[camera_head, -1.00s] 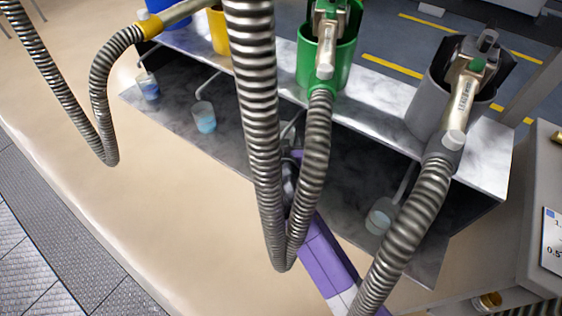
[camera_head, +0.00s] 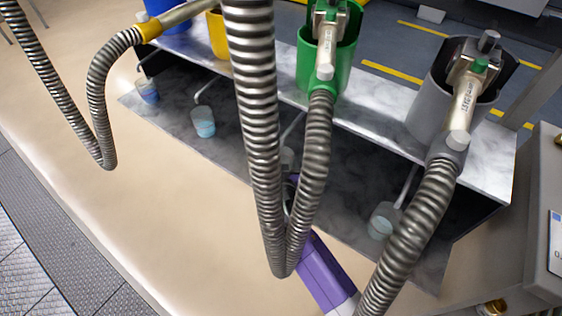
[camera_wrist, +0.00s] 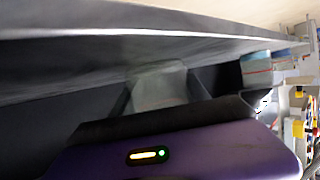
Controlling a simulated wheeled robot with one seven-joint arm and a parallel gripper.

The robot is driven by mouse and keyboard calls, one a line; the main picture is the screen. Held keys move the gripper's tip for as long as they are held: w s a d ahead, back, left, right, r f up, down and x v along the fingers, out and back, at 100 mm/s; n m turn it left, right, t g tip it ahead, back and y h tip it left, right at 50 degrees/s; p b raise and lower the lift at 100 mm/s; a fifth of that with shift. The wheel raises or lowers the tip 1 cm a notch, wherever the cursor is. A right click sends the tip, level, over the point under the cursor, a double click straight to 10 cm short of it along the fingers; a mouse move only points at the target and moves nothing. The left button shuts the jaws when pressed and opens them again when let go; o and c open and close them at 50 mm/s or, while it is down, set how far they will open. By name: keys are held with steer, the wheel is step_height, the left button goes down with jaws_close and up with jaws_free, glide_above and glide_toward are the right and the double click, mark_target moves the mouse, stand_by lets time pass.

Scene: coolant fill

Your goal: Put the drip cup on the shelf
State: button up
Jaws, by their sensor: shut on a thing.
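My gripper (camera_wrist: 163,100) is shut on a clear, cloudy drip cup (camera_wrist: 160,86), with a dark finger on each side of it. In the head view this cup (camera_head: 287,158) shows only in part behind the hanging hoses, beneath the marbled metal shelf (camera_head: 385,138). My purple wrist lies in front of it, and the hoses hide most of the jaws. I cannot tell whether the cup touches the surface below.
Other cups with bluish liquid stand under the shelf at left (camera_head: 203,122), far left (camera_head: 148,91) and right (camera_head: 383,220). Ribbed hoses (camera_head: 258,110) hang close over my wrist. Green (camera_head: 343,62) and grey (camera_head: 430,100) nozzle holders stand on the shelf. The beige counter front-left is clear.

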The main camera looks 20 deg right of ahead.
steer(key=o, duration=1.5)
steer(key=shift+s+r+p, duration=0.15)
steer(key=shift+p, duration=0.15)
steer(key=v, duration=1.1)
steer(key=shift+s+a+r, duration=0.1)
steer(key=shift+s, duration=0.15)
